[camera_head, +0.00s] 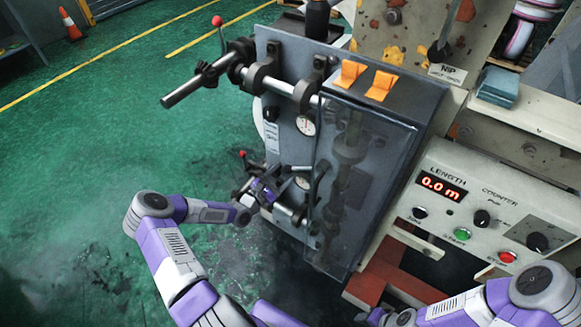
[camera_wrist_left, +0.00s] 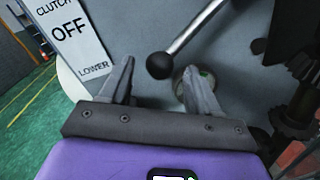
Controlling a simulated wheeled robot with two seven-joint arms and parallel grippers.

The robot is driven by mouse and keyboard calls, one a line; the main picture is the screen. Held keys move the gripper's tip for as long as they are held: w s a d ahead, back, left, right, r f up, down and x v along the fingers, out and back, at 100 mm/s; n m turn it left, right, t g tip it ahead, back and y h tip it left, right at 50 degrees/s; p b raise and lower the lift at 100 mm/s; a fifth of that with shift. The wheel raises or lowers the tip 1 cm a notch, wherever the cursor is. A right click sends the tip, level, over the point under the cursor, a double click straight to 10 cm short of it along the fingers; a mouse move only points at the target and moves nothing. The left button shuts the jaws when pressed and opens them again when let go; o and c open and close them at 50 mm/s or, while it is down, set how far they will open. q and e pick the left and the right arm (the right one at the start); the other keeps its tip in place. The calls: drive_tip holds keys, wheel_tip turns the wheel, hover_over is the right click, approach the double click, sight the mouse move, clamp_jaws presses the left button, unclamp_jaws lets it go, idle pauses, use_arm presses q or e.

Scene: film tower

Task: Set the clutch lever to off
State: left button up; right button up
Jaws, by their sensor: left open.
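The clutch lever shows in the left wrist view as a bare metal rod with a black ball knob (camera_wrist_left: 158,66). The rod runs from the knob up to the right. A white plate (camera_wrist_left: 70,36) reading CLUTCH, OFF and LOWER is fixed to the grey panel, left of the lever. My left gripper (camera_wrist_left: 158,80) is open, and the knob appears between its fingertips; I cannot tell whether it touches them. In the head view my left gripper (camera_head: 264,191) is at the lower part of the machine's grey side panel (camera_head: 288,150) and partly hides the lever there.
A clear guard (camera_head: 362,175) covers a dark shaft beside the panel. Metal bars with clamps (camera_head: 262,78) jut left above. A red-knobbed lever (camera_head: 217,20) stands at the top. The counter box (camera_head: 490,215) reads 0.0 m. Green floor (camera_head: 110,110) lies open at left.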

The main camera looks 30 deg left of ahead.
sight(289, 169)
use_arm(q)
drive_tip(key=shift+w+d+b, duration=0.15)
drive_tip(key=shift+w+d, duration=0.1)
drive_tip(key=shift+w, duration=0.8)
drive_tip(key=shift+w+d+b, duration=0.15)
drive_tip(key=shift+w+d, duration=0.05)
drive_tip(key=shift+w, duration=0.8)
clamp_jaws()
